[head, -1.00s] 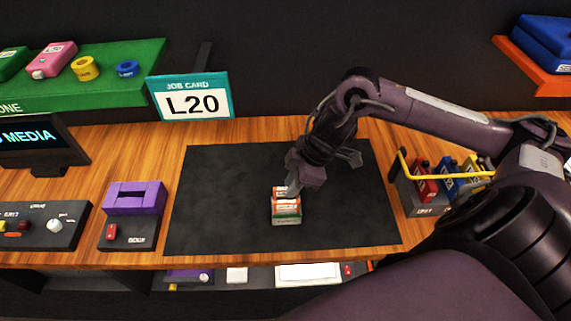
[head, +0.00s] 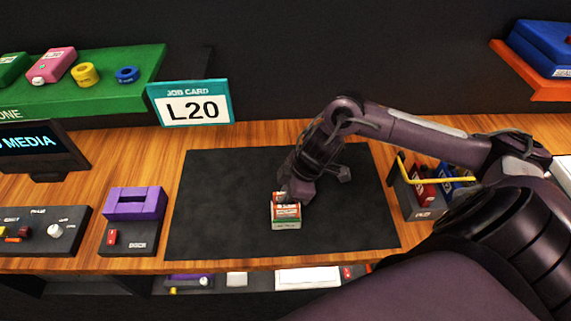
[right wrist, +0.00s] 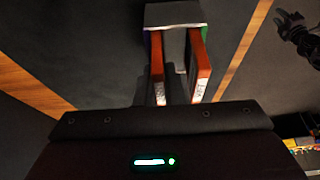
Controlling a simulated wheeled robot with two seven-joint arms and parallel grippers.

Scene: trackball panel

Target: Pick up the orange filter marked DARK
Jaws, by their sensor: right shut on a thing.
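Orange filters with white labels stand in a small grey holder (head: 287,225) on the black mat, an orange one (head: 288,211) showing at the front in the head view. In the right wrist view two orange slabs show, a left one (right wrist: 157,68) and a right one (right wrist: 200,66), against the grey holder (right wrist: 174,14). Their label text is too small to read surely. My right gripper (head: 292,190) is down at the filters, shut on an orange one; its fingers hide part of it. A dark gripper, seemingly my left (right wrist: 293,28), is at the right wrist view's edge.
A rack with red and blue pieces (head: 425,195) stands right of the black mat (head: 220,215). A purple-topped block (head: 134,203) and a control box (head: 45,232) are on the left. The job card (head: 190,104) reads L20. Much of the mat is clear.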

